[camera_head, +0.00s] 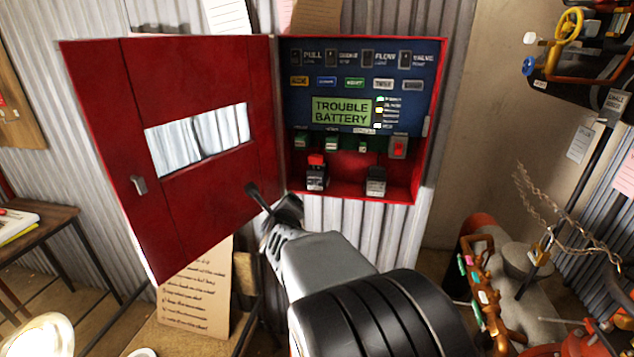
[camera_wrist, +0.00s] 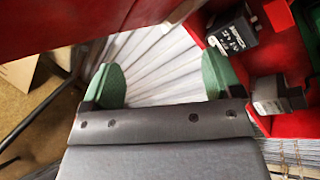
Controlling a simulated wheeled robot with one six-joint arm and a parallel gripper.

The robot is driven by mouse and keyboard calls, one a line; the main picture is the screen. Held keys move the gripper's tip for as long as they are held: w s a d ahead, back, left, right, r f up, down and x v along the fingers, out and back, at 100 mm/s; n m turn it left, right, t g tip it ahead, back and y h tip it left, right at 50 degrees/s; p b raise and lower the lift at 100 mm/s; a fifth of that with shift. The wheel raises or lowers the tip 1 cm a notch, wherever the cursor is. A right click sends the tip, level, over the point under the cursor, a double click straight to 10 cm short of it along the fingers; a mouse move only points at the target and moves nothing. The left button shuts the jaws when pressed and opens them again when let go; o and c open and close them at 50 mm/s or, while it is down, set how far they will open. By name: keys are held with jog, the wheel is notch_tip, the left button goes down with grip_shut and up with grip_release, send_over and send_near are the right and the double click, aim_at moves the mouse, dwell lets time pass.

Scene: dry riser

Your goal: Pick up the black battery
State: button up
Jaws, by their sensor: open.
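A small black battery-like block (camera_head: 317,178) with a red piece above it stands at the left on the bottom shelf of the open red cabinet (camera_head: 412,192). A second dark block with a paler front (camera_head: 376,182) stands to its right. The wrist view shows a black block with white markings (camera_wrist: 232,32) at the upper right and a grey-faced block (camera_wrist: 275,97) below it. My gripper (camera_head: 268,208) is open and empty, below and left of the blocks, near the cabinet door. Its green-padded fingers (camera_wrist: 160,76) are apart, with only pale corrugated wall showing between them.
The cabinet's red door (camera_head: 205,215) stands open to the left, close to my gripper. The panel display (camera_head: 341,111) reads "TROUBLE BATTERY". A cardboard note (camera_head: 197,295) stands below the door. Orange pipework (camera_head: 480,275) and a chain are at the right.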

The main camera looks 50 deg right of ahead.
aim_at(317, 168)
jog(key=s+d+r+m+g+h, duration=0.1)
jog(key=s+d+r+m+h, duration=0.15)
jog(key=m, duration=0.35)
jog(key=s+d+r+m+g+h, duration=0.1)
jog(key=d+m+h, duration=0.3)
jog(key=m, duration=0.3)
jog(key=shift+y, duration=0.25)
jog(key=x, duration=0.8)
jog(key=shift+w+d+r+p, duration=0.2)
jog(key=shift+w+r+p, duration=0.1)
jog(key=shift+w, duration=0.05)
jog(key=p+x, duration=0.1)
jog(key=x, duration=0.3)
jog(key=shift+w+d, duration=0.25)
jog(key=shift+d, duration=0.05)
jog(key=c, duration=1.4)
jog(key=shift+r, duration=0.1)
jog(key=shift+c, duration=0.4)
